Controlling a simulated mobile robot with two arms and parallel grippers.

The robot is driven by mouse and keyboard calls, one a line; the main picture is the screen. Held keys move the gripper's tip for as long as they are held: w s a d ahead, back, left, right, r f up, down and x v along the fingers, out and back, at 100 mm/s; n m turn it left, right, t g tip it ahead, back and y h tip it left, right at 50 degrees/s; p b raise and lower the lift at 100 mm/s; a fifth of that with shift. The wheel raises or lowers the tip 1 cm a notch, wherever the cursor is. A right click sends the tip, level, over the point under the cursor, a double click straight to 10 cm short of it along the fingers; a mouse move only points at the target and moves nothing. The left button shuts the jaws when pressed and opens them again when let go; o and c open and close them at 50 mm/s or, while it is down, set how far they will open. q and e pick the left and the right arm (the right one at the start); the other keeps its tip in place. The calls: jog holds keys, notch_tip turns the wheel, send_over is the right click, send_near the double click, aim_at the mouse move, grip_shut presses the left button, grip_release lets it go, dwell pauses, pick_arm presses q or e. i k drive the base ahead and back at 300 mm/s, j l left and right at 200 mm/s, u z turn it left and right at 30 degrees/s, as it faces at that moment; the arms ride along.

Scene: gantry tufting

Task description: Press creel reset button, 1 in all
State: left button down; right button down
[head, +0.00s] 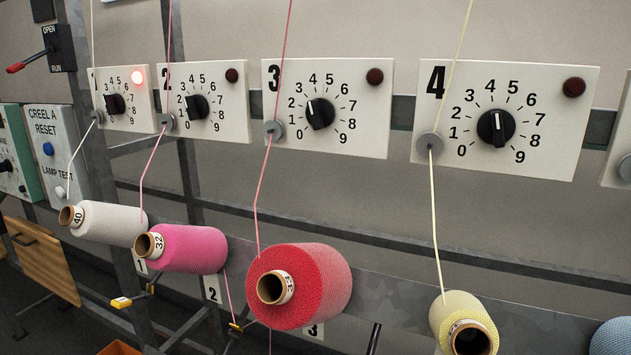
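The creel reset panel (57,155) is a light grey plate at the left of the head view, lettered "CREEL A RESET" and "LAMP TEST". The blue reset button (48,149) sits below the word RESET. A white button (60,192) sits lower, by LAMP TEST. The lamps on panels 2, 3 and 4 are dark. Neither of my grippers shows in this view.
Yarn cones, white (110,222), pink (190,248), red (315,285) and cream (464,322), stick out from the rack, with threads running up. An OPEN/RUN lever (28,62) is at the upper left. A wooden board (42,262) hangs at the lower left.

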aim_at(49, 149)
jog(key=u, duration=1.3)
